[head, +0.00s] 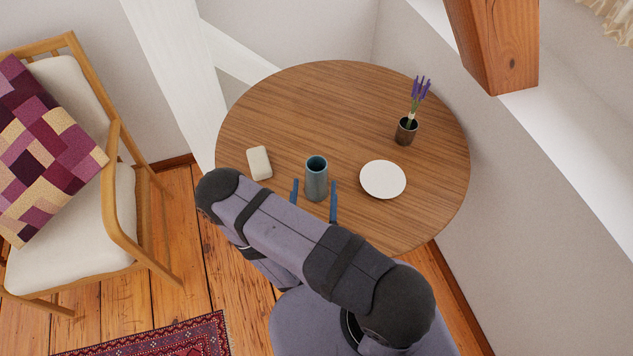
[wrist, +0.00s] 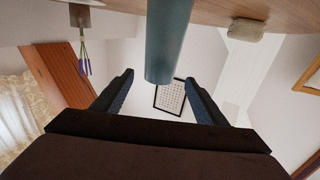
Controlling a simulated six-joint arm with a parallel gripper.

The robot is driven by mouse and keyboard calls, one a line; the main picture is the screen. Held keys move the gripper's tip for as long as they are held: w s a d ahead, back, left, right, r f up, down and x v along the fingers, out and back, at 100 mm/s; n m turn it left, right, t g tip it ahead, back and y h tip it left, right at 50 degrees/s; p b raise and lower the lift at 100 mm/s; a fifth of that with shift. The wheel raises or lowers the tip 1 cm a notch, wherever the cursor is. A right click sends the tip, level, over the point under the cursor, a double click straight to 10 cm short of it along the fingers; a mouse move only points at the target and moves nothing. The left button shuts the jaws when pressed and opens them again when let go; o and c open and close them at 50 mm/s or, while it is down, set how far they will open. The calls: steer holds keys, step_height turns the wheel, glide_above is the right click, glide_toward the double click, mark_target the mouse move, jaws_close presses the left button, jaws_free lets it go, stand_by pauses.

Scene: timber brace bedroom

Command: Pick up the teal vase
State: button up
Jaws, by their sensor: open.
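The teal vase (head: 316,180) stands upright on the round wooden table (head: 300,95), near its front edge. My gripper (head: 314,187) is open, with one blue finger to the left of the vase and one to the right. In the wrist view, which looks upside down, the vase (wrist: 168,40) hangs from the top and its rim end lies between the fingertips of my gripper (wrist: 159,77). A gap shows on both sides, so neither finger appears to touch it. How deep the vase sits between the fingers is hard to tell.
A cream soap-like block (head: 259,163) lies left of the vase. A white plate (head: 383,180) lies close on its right. A dark pot with lavender (head: 406,131) stands farther back right. The table's back is clear. A wooden chair (head: 115,200) stands left.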

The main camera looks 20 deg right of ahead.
mark_target(316, 176)
steer(key=shift+r+p+x, duration=0.2)
steer(key=shift+p+x, duration=1.45)
steer(key=shift+x, duration=2.05)
steer(key=shift+f, duration=0.1)
jaws_close()
